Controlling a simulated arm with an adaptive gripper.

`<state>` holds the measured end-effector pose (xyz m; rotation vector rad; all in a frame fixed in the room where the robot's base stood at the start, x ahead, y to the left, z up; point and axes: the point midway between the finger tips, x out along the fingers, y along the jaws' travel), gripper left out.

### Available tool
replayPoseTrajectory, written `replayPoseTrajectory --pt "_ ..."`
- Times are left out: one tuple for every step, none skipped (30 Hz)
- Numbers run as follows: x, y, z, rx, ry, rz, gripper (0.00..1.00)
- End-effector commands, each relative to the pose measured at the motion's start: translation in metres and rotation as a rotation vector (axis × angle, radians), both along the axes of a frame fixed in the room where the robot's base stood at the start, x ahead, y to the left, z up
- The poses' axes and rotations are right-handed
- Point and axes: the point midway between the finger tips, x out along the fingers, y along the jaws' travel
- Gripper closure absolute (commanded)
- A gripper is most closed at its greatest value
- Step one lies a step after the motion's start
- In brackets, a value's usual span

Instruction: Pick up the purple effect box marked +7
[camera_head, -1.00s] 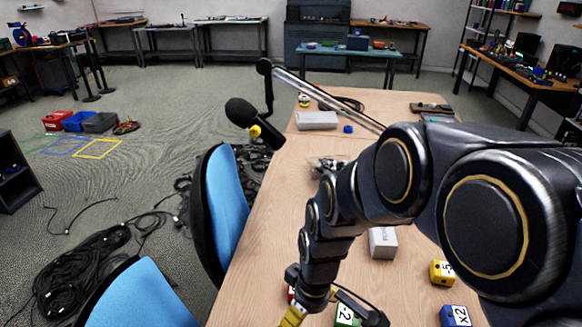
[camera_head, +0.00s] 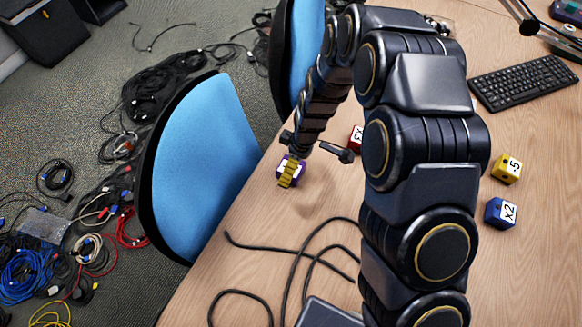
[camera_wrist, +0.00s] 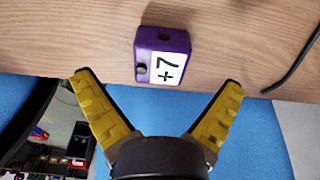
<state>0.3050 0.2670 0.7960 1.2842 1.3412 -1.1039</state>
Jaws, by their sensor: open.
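The purple effect box marked +7 (camera_wrist: 162,55) lies near the table edge in the wrist view, its white label facing the camera. My gripper (camera_wrist: 159,84) is open, with its two yellow fingers spread wide. The box sits ahead of the gap between the fingertips, and nothing is held. In the head view the purple box (camera_head: 299,171) is partly hidden behind a yellow finger of my gripper (camera_head: 289,182), at the table's left edge. I cannot tell the exact distance between fingers and box.
A red box (camera_head: 356,138) stands near my arm, right of the purple box. A yellow box (camera_head: 507,168) and a blue box (camera_head: 500,213) lie farther right. A black cable (camera_head: 300,258) loops over the table's front. A blue chair (camera_head: 205,160) stands against the left edge.

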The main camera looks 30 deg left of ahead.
Motion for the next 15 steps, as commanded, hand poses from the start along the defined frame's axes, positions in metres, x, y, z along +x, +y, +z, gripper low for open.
replayPoseTrajectory --pt "-0.001 0.002 -0.006 -0.002 0.002 0.001 0.03" --pt "-0.001 0.003 -0.01 -0.001 0.001 0.0 0.03" --pt "-0.001 0.005 -0.015 -0.001 0.001 -0.001 0.03" --pt "-0.002 0.007 -0.019 -0.001 0.001 -0.001 0.03" --pt "-0.002 0.008 -0.024 -0.002 0.002 0.0 0.03" --pt "-0.003 0.008 -0.03 -0.003 0.004 0.001 0.03" --pt "-0.003 0.009 -0.034 -0.003 0.005 0.001 0.03" --pt "-0.003 0.009 -0.037 -0.003 0.004 0.001 0.03" --pt "-0.003 0.01 -0.04 -0.003 0.004 0.0 0.03" --pt "-0.002 0.01 -0.042 -0.002 0.003 -0.001 0.03" --pt "-0.002 0.01 -0.043 -0.002 0.003 -0.001 0.03" --pt "-0.002 0.011 -0.043 -0.001 0.002 -0.002 0.03" --pt "-0.002 0.011 -0.043 -0.001 0.001 -0.002 0.03" --pt "-0.002 0.011 -0.043 -0.001 0.001 -0.002 0.03" --pt "-0.002 0.011 -0.042 -0.001 0.001 -0.002 0.03"
